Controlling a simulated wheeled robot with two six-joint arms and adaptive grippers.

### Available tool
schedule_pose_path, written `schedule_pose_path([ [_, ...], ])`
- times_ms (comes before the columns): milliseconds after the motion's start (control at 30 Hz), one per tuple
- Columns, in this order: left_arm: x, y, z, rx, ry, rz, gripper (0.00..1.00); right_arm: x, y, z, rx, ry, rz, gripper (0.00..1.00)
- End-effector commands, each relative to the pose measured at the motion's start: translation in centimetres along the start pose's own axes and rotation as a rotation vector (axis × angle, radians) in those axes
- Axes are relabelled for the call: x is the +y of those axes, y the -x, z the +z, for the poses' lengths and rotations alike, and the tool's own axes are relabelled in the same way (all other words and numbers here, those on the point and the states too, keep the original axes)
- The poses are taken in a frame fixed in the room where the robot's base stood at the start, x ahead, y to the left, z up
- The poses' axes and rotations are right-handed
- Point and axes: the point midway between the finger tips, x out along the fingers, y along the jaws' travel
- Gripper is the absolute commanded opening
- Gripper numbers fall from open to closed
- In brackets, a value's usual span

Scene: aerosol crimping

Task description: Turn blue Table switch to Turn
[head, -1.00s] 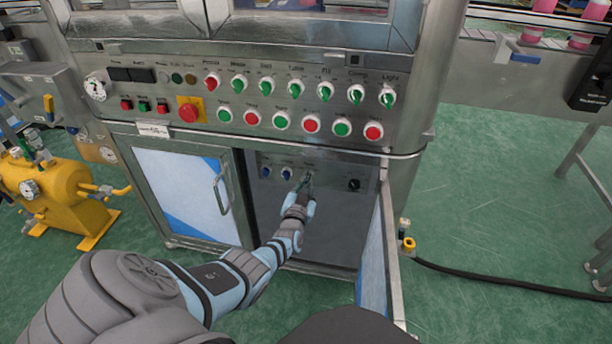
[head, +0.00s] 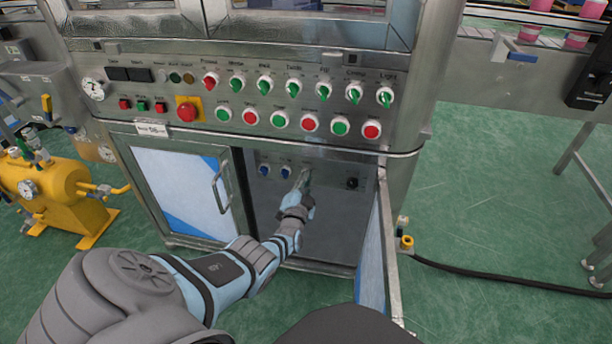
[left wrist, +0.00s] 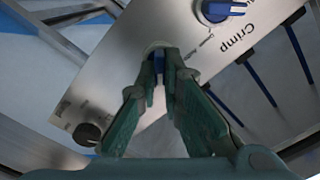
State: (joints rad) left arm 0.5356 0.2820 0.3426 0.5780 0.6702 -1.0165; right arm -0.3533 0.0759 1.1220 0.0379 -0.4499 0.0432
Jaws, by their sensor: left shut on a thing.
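A small grey panel inside the open cabinet carries a row of blue switches and a black knob (head: 352,183). My left gripper (head: 304,178) reaches into the cabinet at this panel. In the left wrist view its green fingers (left wrist: 160,66) are shut on a blue switch (left wrist: 158,61), of which only a sliver shows between the fingertips. Its label and the way it points are hidden, so I cannot read whether it is the Table switch. The neighbouring blue switch (left wrist: 220,9) is labelled Crimp. Two blue switches (head: 263,170) show left of the gripper. My right gripper is not in view.
Above is the main control panel (head: 250,96) with green and red selectors and buttons. An open cabinet door (head: 393,270) stands right of my arm; a closed door (head: 180,190) is at left. A yellow tank (head: 50,190) stands far left.

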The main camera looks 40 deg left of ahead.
Motion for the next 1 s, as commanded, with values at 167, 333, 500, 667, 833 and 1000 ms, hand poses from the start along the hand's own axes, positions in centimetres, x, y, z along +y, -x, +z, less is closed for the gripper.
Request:
schedule_pose_path([
  [167,0.1,0.1,0.1,-0.001,-0.002,0.002,0.0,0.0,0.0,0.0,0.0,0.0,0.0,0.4],
  [333,0.1,0.1,0.1,-0.001,-0.001,0.002,0.22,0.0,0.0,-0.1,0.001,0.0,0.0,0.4],
  [500,0.0,0.0,0.0,-0.001,0.0,0.001,0.28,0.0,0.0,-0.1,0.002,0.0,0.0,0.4],
  [667,0.0,0.0,0.0,-0.001,0.0,0.0,0.28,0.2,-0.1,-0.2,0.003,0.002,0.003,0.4],
  [833,0.0,0.7,0.2,-0.002,-0.003,-0.006,0.28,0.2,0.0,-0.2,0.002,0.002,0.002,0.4],
  [1000,0.1,2.9,0.0,0.003,0.002,0.003,0.28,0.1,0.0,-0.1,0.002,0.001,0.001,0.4],
])
